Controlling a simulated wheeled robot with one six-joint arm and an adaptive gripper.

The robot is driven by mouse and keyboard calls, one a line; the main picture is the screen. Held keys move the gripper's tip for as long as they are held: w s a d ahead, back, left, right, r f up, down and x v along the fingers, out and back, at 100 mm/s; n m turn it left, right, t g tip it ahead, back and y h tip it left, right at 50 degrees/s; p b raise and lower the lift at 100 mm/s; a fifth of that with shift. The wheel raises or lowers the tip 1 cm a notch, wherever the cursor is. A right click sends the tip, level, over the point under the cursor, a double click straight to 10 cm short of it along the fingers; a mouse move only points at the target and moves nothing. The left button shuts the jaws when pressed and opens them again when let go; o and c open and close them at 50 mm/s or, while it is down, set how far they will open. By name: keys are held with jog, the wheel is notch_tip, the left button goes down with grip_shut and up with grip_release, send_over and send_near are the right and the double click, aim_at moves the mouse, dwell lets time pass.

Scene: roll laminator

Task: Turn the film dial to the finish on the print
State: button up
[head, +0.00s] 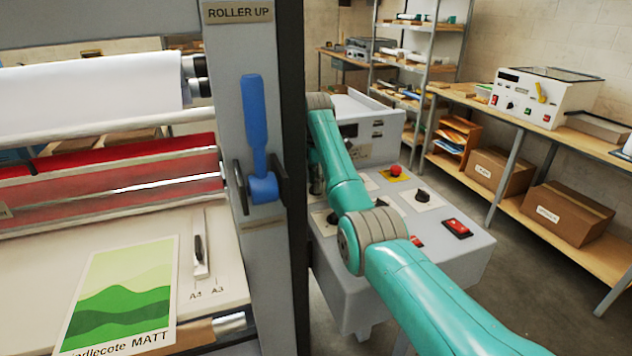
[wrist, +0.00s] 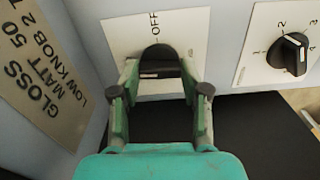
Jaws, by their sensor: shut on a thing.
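The print (head: 120,295) lies on the laminator's feed table at the lower left of the head view. It shows green hills and lettering ending in "MATT". In the wrist view my gripper (wrist: 160,73) is shut on a black knob (wrist: 157,53), one finger on each side. The knob's white plate (wrist: 120,33) reads "OFF" above it; its other markings are hidden, so I cannot tell its setting or whether it is the film dial. A second black dial (wrist: 288,54) with numbers around it is to the right, clear of my gripper. In the head view, the post hides my gripper.
A sign (wrist: 42,85) left of the held knob lists GLOSS and MATT; its figures are partly unreadable. The grey post (head: 245,150) with a blue lever (head: 256,125) stands left of my arm. The panel also bears a red button (head: 395,171) and red switch (head: 457,228).

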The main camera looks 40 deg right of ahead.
jog(key=shift+n, duration=0.6)
jog(key=o, duration=1.1)
jog(key=shift+o, duration=0.2)
jog(key=shift+m, duration=0.3)
